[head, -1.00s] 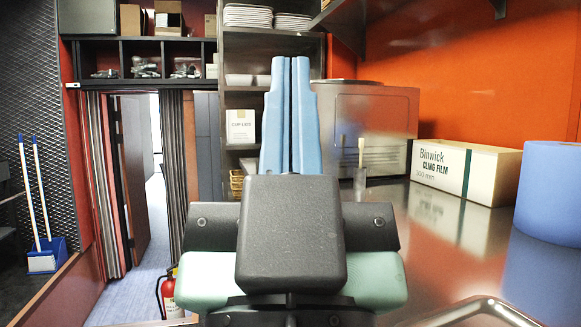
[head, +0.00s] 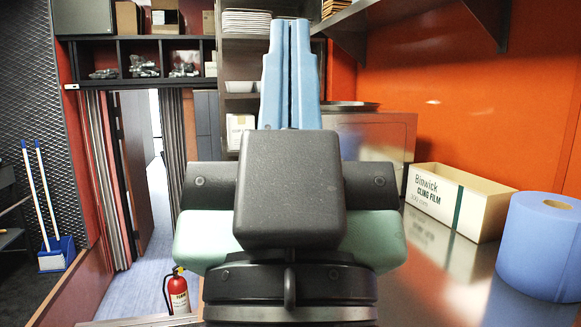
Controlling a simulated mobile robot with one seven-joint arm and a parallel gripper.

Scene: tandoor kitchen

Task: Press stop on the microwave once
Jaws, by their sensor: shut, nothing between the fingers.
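My gripper (head: 290,24) is in the middle of the head view, its two long blue fingers upright in the picture and side by side with only a thin gap. It is shut and empty. Behind it to the right stands a brushed-metal box (head: 378,139) on the steel counter, which may be the microwave. The fingers and my wrist hide its left part. I see no stop button or control panel on the part that shows. I cannot tell how far the fingertips are from the box.
A cling film box (head: 455,203) and a blue roll (head: 542,245) stand on the counter (head: 440,290) at right. A wall shelf (head: 420,22) overhangs at upper right. A fire extinguisher (head: 178,290) stands at lower left by the doorway (head: 140,170).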

